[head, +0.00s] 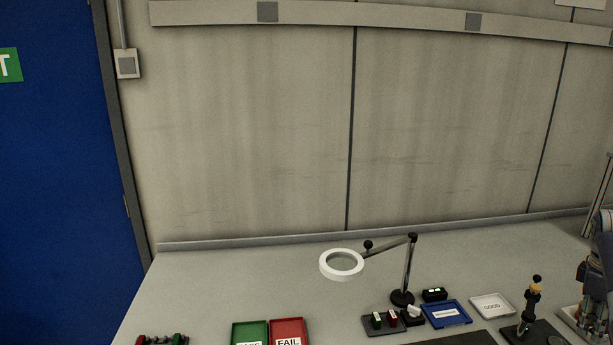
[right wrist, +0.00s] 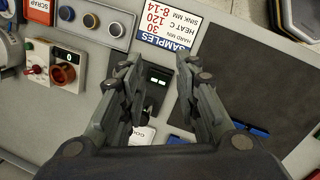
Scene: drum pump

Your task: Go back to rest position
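My right gripper (right wrist: 160,68) shows in the right wrist view with its two dark grey fingers spread apart. Nothing is between the fingertips. My left gripper is not in either view.
The grey bench (head: 230,290) holds a magnifier lamp (head: 342,265), a green tray (head: 249,332), a red tray (head: 289,330), a blue tray (head: 446,313) and a white tray (head: 491,306). The bench's back left is clear.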

